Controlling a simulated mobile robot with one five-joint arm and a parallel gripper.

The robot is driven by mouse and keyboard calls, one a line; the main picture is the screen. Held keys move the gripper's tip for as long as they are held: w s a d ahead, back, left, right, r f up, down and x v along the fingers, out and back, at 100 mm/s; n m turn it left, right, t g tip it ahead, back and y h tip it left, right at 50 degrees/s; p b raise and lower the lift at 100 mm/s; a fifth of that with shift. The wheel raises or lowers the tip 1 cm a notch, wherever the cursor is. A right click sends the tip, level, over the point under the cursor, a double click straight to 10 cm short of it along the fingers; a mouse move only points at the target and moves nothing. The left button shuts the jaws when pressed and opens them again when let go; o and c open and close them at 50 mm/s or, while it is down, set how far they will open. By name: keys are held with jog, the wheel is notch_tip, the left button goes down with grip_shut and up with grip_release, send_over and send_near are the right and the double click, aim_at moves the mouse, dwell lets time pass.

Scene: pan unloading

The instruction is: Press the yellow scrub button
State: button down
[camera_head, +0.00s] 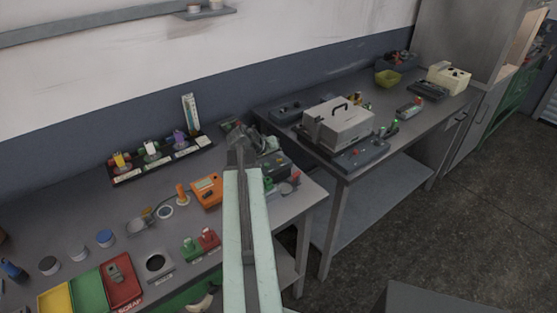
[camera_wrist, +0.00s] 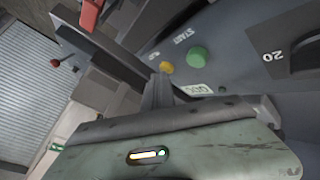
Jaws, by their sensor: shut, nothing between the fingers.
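In the wrist view the round yellow button (camera_wrist: 166,67) sits on a dark grey panel (camera_wrist: 225,35), beside a larger green button (camera_wrist: 196,57). My gripper (camera_wrist: 158,82) is shut and empty. Its tips appear just below the yellow button in the picture; I cannot tell whether they touch it. In the head view my gripper (camera_head: 238,143) is at the right part of the near bench, by a dark device largely hidden behind my arm. The yellow button cannot be made out there.
On the panel are a dark dial marked 20 (camera_wrist: 292,55) and a small display (camera_wrist: 196,89). A red-tipped lever (camera_wrist: 57,63) is at left. An orange meter (camera_head: 207,190) and red and green blocks (camera_head: 202,243) stand left of my arm. A grey case (camera_head: 338,125) is on the other bench.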

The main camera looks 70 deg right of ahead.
aim_at(278, 162)
jog(key=shift+r, duration=0.15)
jog(key=shift+r+p, duration=0.8)
jog(key=shift+p, duration=0.15)
notch_tip(278, 162, up, 5)
jog(key=p, duration=0.5)
dwell(0.3)
